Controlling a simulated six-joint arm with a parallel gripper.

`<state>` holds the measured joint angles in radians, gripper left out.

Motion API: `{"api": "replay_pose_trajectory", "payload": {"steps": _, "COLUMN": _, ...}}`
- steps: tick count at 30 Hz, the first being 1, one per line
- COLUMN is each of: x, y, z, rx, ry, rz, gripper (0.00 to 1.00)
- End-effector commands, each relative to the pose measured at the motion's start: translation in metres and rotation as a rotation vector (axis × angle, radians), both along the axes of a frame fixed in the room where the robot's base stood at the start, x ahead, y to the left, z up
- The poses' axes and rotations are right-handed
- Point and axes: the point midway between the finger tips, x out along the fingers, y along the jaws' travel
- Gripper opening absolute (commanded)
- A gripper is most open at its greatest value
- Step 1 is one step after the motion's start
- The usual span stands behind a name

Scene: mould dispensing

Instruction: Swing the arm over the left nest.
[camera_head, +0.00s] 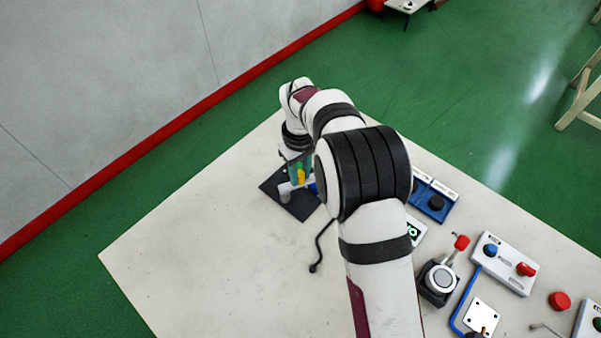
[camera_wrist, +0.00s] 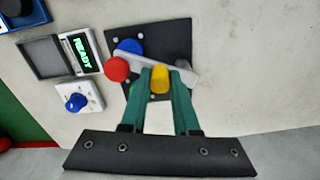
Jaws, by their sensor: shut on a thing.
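My gripper (camera_wrist: 161,72) has green fingers and points down at a black plate (camera_wrist: 176,34) on the table. The fingers are closed around a yellow piece (camera_wrist: 160,84); the yellow piece also shows between them in the head view (camera_head: 301,175). A pale grey arm (camera_wrist: 186,77) lies across the plate by the fingertips. A red ball (camera_wrist: 116,69) is at its left end, and a blue round part (camera_wrist: 130,46) is beside it. A green part shows partly behind the fingers. No nest is clearly marked as the left one, and the fingers hide part of the plate.
A display reading READY (camera_wrist: 84,48) and a white box with a blue knob (camera_wrist: 77,102) stand left of the plate in the wrist view. In the head view, a blue tray (camera_head: 436,210) and several control boxes are at right. The table's left part is clear.

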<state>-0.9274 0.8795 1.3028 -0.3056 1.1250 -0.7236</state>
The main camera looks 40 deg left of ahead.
Motion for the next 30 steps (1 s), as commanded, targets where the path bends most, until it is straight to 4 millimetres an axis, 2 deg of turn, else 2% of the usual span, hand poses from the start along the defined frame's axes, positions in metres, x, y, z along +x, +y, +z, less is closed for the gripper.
{"api": "replay_pose_trajectory", "payload": {"steps": 14, "x": 0.001, "y": 0.002, "z": 0.001, "rx": 0.004, "ry": -0.004, "rz": 0.014, "gripper": 0.00}}
{"api": "replay_pose_trajectory", "payload": {"steps": 15, "x": 0.001, "y": 0.002, "z": 0.001, "rx": 0.004, "ry": -0.004, "rz": 0.014, "gripper": 0.31}}
{"api": "replay_pose_trajectory", "payload": {"steps": 17, "x": 0.001, "y": 0.002, "z": 0.001, "rx": 0.004, "ry": -0.004, "rz": 0.014, "gripper": 0.42}}
{"api": "replay_pose_trajectory", "payload": {"steps": 26, "x": 0.001, "y": 0.001, "z": 0.001, "rx": 0.002, "ry": -0.001, "rz": 0.014, "gripper": 0.42}}
{"api": "replay_pose_trajectory", "payload": {"steps": 30, "x": 0.001, "y": 0.002, "z": 0.017, "rx": 0.004, "ry": -0.003, "rz": 0.013, "gripper": 0.42}}
